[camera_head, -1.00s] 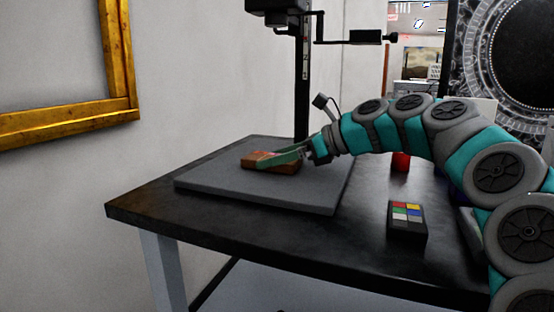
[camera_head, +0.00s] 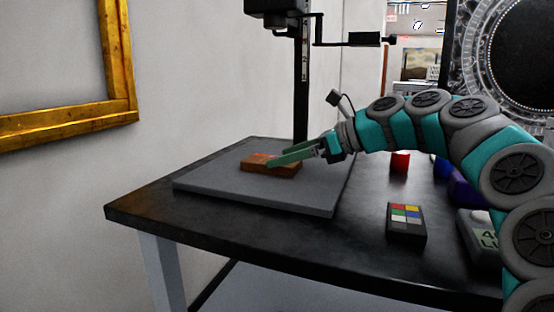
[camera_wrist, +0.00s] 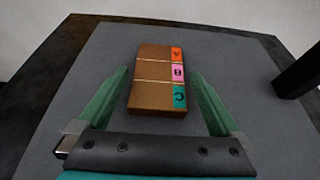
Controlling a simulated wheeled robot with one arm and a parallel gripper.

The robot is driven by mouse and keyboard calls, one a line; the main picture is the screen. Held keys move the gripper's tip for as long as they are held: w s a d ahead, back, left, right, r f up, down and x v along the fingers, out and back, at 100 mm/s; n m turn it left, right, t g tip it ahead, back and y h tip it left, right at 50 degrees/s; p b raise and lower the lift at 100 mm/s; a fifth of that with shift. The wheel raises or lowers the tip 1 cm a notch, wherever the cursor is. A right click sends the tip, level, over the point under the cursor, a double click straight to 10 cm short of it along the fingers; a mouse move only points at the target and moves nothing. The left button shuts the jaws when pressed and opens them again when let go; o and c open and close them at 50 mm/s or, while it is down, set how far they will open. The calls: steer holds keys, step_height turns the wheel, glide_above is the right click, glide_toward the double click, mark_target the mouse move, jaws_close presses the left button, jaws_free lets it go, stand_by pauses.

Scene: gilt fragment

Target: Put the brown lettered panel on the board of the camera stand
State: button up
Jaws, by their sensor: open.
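The brown lettered panel (camera_head: 272,165) lies flat on the grey board (camera_head: 235,189) of the camera stand (camera_head: 302,90). In the wrist view the panel (camera_wrist: 152,82) shows orange, pink and green squares lettered A, B and C along its right side. The board (camera_wrist: 225,60) extends around it on all sides. My gripper (camera_head: 272,160) is open, its green fingers reaching in from the right over the panel in the head view. In the wrist view my gripper (camera_wrist: 160,95) has one finger on each side of the panel, with visible gaps.
A colour-checker block (camera_head: 406,222) stands on the dark table (camera_head: 280,238) right of the board. A red object (camera_head: 400,162) and a device with a display (camera_head: 482,236) are farther right. A gold frame (camera_head: 70,125) hangs on the left wall.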

steer(key=v, duration=0.9)
steer(key=shift+s+d, duration=0.1)
